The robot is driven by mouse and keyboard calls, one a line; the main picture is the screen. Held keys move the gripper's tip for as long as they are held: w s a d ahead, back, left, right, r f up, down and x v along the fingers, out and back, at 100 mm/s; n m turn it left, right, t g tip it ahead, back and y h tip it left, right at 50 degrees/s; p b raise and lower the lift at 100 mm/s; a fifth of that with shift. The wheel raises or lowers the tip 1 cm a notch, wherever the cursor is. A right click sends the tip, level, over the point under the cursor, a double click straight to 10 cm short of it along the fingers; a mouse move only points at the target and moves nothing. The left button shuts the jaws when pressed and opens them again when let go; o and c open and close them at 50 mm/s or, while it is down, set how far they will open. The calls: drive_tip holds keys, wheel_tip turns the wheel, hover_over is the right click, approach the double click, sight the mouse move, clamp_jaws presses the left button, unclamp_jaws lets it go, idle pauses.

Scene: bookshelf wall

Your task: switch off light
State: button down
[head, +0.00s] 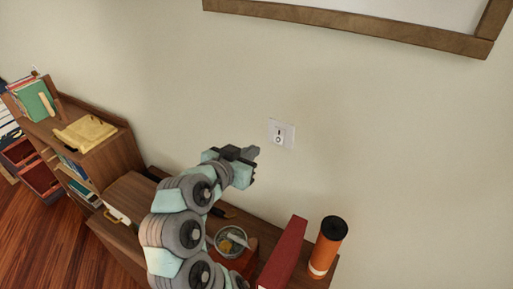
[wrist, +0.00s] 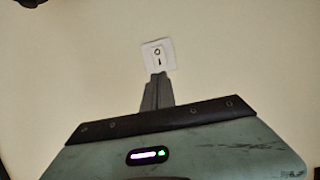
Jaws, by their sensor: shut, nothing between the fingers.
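The light switch (head: 279,135) is a white plate with a rocker on the cream wall, right of centre in the head view. It also shows upper middle in the wrist view (wrist: 158,54), with a round mark and a short line on the rocker. My gripper (head: 254,151) is shut and empty, a little to the left of and below the switch in the head view.
A low wooden shelf runs below, holding an orange bottle (head: 327,246), a red book (head: 284,256) and a glass bowl (head: 231,241). A wooden frame (head: 360,30) hangs above. A bookcase (head: 110,150) stands at left. The wall around the switch is clear.

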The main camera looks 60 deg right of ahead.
drive_tip(key=shift+a+f, duration=0.1)
drive_tip(key=shift+f, duration=0.4)
approach(277, 140)
drive_tip(key=x, duration=0.7)
drive_tip(key=shift+r, duration=0.1)
drive_tip(key=shift+b, duration=0.3)
